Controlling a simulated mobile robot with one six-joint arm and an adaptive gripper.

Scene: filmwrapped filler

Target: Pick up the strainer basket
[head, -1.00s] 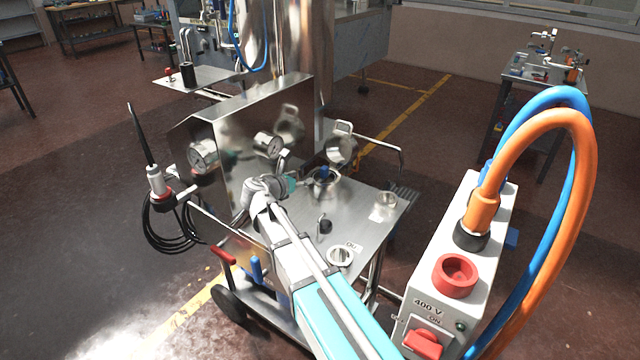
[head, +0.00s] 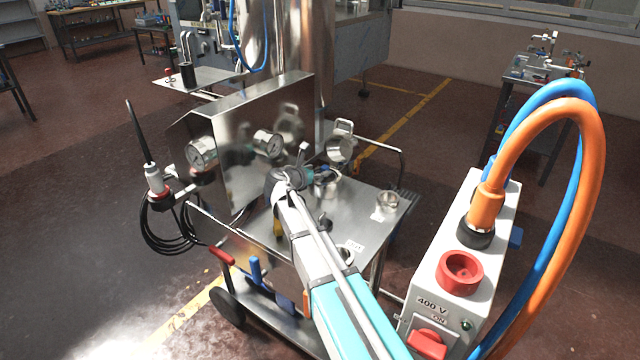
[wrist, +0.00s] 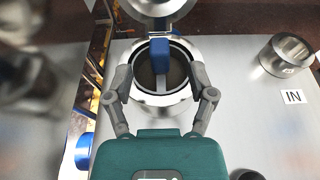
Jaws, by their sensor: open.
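The strainer basket (wrist: 149,79) appears to be the dark-bottomed insert inside a round metal housing (wrist: 163,99), with an upright blue grip (wrist: 160,57) at its rim. In the head view the housing (head: 333,186) is on the steel cart top, partly hidden by my gripper (head: 305,172). In the wrist view my gripper (wrist: 160,77) is open, with one finger on each side of the housing mouth and the blue grip between them. I cannot tell whether the fingers touch anything. A round metal lid (head: 340,149) stands open behind the housing.
A metal cup (head: 389,200) stands on the cart top (head: 368,222) at right, beside an "IN" label (wrist: 292,97). A white 400 V box (head: 445,275) with thick hoses is at front right.

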